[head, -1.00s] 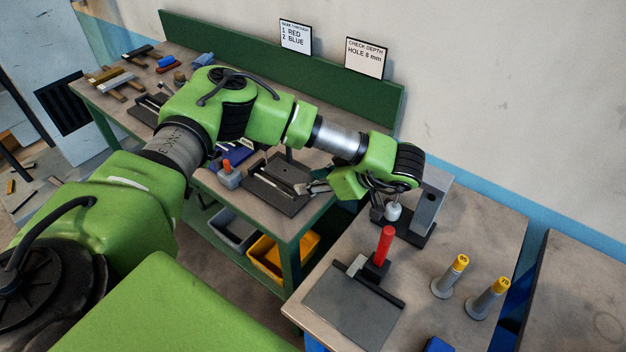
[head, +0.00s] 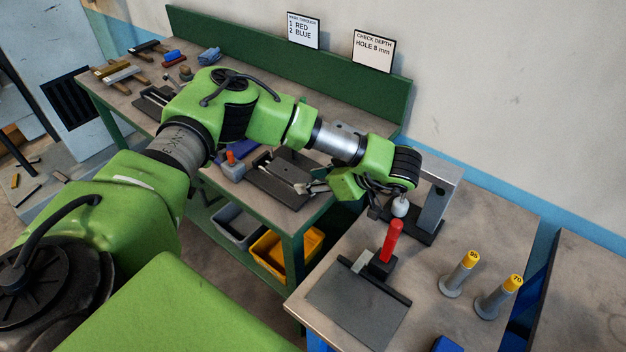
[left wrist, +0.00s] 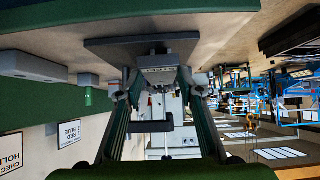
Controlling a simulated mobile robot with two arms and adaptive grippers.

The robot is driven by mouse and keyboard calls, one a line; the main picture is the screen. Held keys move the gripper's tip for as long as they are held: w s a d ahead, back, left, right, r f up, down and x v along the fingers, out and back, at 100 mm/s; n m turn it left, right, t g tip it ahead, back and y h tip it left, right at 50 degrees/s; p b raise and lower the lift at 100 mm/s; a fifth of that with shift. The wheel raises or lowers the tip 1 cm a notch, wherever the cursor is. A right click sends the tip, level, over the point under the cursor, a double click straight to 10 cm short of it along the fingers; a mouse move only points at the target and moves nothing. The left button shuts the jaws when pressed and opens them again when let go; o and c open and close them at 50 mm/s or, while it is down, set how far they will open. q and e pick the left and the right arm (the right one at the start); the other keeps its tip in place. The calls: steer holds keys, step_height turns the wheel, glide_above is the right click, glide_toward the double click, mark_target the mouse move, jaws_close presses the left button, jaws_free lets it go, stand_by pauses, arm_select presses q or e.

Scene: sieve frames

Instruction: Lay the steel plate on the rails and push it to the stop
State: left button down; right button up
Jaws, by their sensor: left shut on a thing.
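My left gripper (head: 312,187) is low over the right part of a dark flat fixture (head: 268,183) with raised strips, on the green bench. I cannot tell whether the piece touches the rails, and the stop is not clearly distinguishable. My right gripper is not in view.
A grey block with an orange top (head: 231,168) stands left of the fixture. A grey upright stand (head: 437,205) and a red-handled tool (head: 391,243) are on the right table, near my wrist. Grey and yellow bins (head: 285,245) sit below the bench.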

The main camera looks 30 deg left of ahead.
arm_select(q)
steer(key=shift+s+d+f, duration=0.15)
steer(key=shift+s+f, duration=0.1)
steer(key=shift+f, duration=0.35)
steer(key=c, duration=1.5)
jaws_free()
steer(key=shift+o, duration=0.9)
steer(key=shift+w, duration=0.2)
steer(key=shift+r, duration=0.2)
step_height(320, 180, up, 10)
steer(key=shift+f, duration=0.2)
